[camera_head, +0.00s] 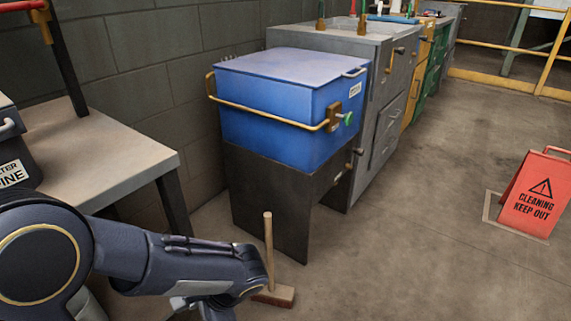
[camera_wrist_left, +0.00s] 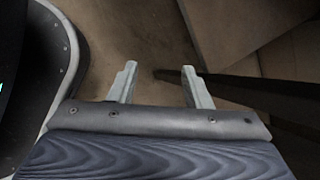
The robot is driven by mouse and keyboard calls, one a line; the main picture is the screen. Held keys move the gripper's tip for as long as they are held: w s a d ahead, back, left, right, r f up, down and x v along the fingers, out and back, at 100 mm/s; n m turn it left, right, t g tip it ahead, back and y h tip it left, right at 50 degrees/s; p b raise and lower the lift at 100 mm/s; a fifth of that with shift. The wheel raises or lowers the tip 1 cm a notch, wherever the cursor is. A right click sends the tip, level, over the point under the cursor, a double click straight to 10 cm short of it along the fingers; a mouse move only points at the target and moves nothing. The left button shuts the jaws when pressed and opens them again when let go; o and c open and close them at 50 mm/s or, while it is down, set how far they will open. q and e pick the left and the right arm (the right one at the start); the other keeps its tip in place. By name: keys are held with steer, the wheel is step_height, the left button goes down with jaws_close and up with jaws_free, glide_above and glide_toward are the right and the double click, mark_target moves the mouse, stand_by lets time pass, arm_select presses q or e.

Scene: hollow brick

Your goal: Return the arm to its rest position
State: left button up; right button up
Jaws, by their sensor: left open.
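My left arm (camera_head: 150,262) comes in from the left in the head view and bends down out of the bottom edge. Its gripper is outside that view. In the left wrist view my left gripper (camera_wrist_left: 159,68) is open, with two pale fingers apart and nothing between them. Bare brown floor (camera_wrist_left: 150,35) shows beyond the fingertips. My right arm and gripper are not in view.
A grey table (camera_head: 120,165) stands at the left, close to my arm. A wooden-handled brush (camera_head: 268,245) stands on the floor behind my forearm. A blue lidded box (camera_head: 265,115) sits on a dark stand. A red cleaning sign (camera_head: 535,200) stands right; floor between is clear.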

arm_select(q)
steer(key=s+a+r+n+t+h+p, duration=0.25)
steer(key=s+r+n+t+h, duration=0.25)
steer(key=s+r+n+h, duration=0.65)
step_height(320, 180, up, 39)
steer(key=n+y+p, duration=0.1)
steer(key=n+p, duration=0.1)
steer(key=p, duration=3.5)
steer(key=shift+a, duration=0.15)
steer(key=shift+s+f+n, duration=0.1)
steer(key=shift+n, duration=0.15)
